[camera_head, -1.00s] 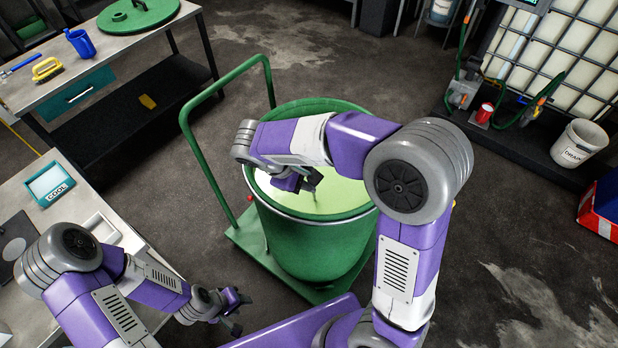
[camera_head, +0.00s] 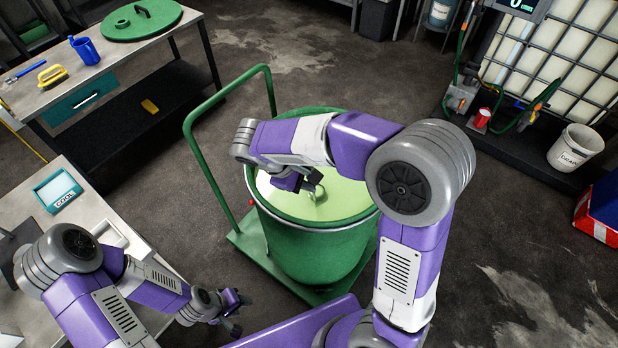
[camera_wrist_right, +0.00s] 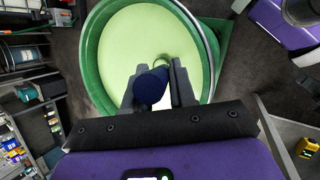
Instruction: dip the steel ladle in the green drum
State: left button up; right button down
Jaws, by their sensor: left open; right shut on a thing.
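The green drum (camera_head: 310,250) stands upright and open on a green trolley, with pale green liquid (camera_head: 345,195) inside. My right gripper (camera_head: 300,183) is over the drum's opening, shut on the steel ladle. In the right wrist view the gripper (camera_wrist_right: 160,85) has its fingers around the ladle's dark blue handle end (camera_wrist_right: 150,87). A thin curved metal part of the ladle (camera_head: 318,190) shows just beyond the fingers, against the liquid; I cannot tell how deep the ladle sits. My left gripper (camera_head: 238,312) is open and empty, low and left of the drum.
The trolley's push handle (camera_head: 190,150) rises left of the drum. A white bucket (camera_head: 577,146) stands at right. The floor right of the drum is clear.

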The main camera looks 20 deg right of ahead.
notch_tip(320, 180, up, 17)
jog(key=p, duration=1.4)
jog(key=shift+f, duration=0.15)
dwell(1.1)
dwell(0.4)
